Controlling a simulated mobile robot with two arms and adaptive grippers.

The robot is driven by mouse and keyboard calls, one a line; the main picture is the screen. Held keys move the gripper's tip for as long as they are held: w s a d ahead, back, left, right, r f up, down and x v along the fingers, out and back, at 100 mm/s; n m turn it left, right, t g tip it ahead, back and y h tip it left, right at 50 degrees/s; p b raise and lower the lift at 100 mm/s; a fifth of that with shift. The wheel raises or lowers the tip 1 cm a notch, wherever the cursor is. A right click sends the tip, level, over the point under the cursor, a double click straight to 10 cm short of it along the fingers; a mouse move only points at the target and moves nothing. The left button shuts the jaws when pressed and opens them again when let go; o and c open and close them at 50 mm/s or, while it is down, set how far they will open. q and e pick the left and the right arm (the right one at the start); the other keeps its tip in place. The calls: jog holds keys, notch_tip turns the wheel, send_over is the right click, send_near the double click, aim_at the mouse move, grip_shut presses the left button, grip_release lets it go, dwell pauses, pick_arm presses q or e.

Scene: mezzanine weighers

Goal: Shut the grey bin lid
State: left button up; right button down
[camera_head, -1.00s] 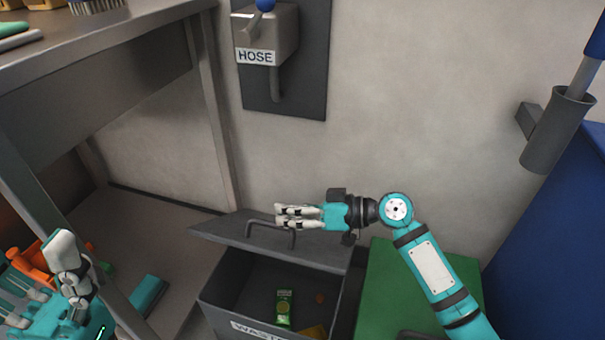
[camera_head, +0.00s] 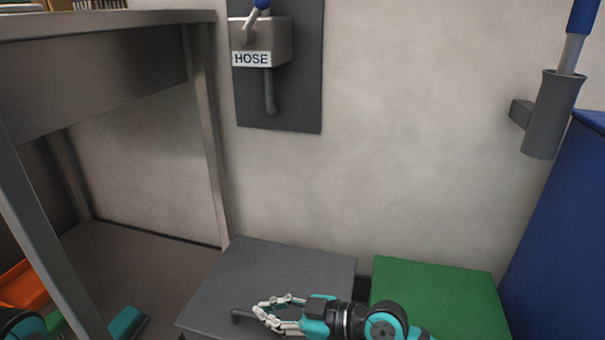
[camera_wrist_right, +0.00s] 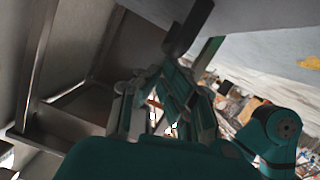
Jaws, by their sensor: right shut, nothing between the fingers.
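The grey bin lid (camera_head: 285,270) shows its broad top face in the head view, lying low and close to level. Its front edge is near the bottom of the picture, so I cannot tell whether it sits fully on the rim. The bin body and its contents are hidden. A dark bar handle (camera_head: 241,316) is on the lid near its front. My right gripper (camera_head: 262,309) is over the lid beside the handle, shut and empty; whether it touches the lid is unclear. Its fingers also show in the right wrist view (camera_wrist_right: 165,105). My left gripper is out of view.
A green lid (camera_head: 435,295) is right of the grey one, with a blue panel (camera_head: 565,230) beyond. A table leg (camera_head: 208,140) stands at the left. A hose box (camera_head: 262,40) and a grey holder (camera_head: 550,110) are on the wall. Floor under the table is partly clear.

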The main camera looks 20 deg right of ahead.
jog(key=shift+f, duration=0.15)
dwell(0.3)
jog(key=shift+f, duration=0.1)
